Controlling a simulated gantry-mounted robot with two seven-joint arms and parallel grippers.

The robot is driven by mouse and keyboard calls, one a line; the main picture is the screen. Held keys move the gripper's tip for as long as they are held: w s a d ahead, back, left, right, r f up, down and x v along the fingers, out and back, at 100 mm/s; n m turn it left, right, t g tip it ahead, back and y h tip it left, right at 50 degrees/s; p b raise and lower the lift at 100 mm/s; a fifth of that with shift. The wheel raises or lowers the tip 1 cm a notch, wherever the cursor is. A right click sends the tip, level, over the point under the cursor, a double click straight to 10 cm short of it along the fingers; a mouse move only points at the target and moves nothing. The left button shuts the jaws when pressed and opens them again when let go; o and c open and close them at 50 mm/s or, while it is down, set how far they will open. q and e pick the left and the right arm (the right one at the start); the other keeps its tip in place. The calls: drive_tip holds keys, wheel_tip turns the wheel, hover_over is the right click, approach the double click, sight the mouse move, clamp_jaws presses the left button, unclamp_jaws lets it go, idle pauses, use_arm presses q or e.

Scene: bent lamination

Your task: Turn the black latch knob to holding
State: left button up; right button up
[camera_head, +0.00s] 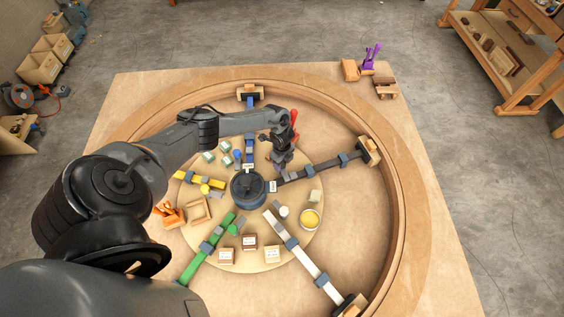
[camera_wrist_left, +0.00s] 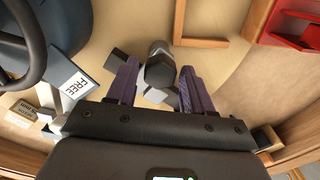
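In the left wrist view a dark rounded knob (camera_wrist_left: 160,66) stands between the two purple fingers of my left gripper (camera_wrist_left: 159,67). I take it to be the black latch knob. The fingers are apart, with a gap visible beside the knob; whether either touches it I cannot tell. A white label reading "FREE" (camera_wrist_left: 75,86) lies on a dark block to the left. In the head view my left gripper (camera_head: 283,160) is over the inner end of the black spoke (camera_head: 323,168); it hides the knob there. My right gripper is out of view.
A round black hub (camera_head: 248,188) stands at the centre, with blue, yellow, green and white spokes around it. A wooden ring (camera_head: 398,215) encloses them. Small blocks, boxes and a yellow dish (camera_head: 310,219) crowd the central disc. A red object (camera_head: 294,118) stands near my wrist.

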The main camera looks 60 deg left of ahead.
use_arm(q)
drive_tip(key=shift+o, duration=0.8)
drive_tip(key=shift+r, duration=0.15)
drive_tip(key=shift+r, duration=0.3)
wheel_tip(320, 180, up, 10)
drive_tip(key=shift+p, duration=0.4)
